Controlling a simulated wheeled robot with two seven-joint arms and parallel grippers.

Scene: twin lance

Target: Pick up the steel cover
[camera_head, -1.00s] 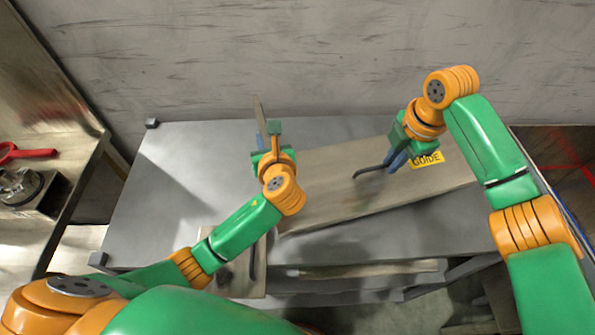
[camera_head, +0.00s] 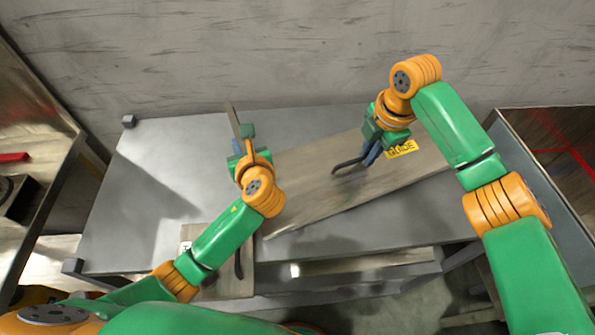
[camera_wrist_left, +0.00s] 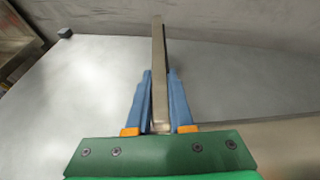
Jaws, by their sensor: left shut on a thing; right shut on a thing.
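A long flat steel panel (camera_head: 325,190) with a yellow GUIDE label (camera_head: 401,149) and a dark handle (camera_head: 346,166) lies slanted over the grey table. My right gripper (camera_head: 371,153) is shut on that dark handle. My left gripper (camera_head: 242,143) is shut on a thin grey steel bar (camera_head: 232,117), which points away toward the wall. In the left wrist view the bar (camera_wrist_left: 158,40) stands between the blue fingers of my left gripper (camera_wrist_left: 160,85). A smaller steel plate (camera_head: 222,285) with a dark handle (camera_head: 239,262) is at the table's front, partly hidden by my left arm. Which one is the steel cover is unclear.
The grey table (camera_head: 150,180) has free room at its left. A steel bench (camera_head: 40,140) with a red-handled tool (camera_head: 14,157) stands at far left. A dark surface with red lines (camera_head: 555,150) is at the right. The wall (camera_head: 290,50) is behind.

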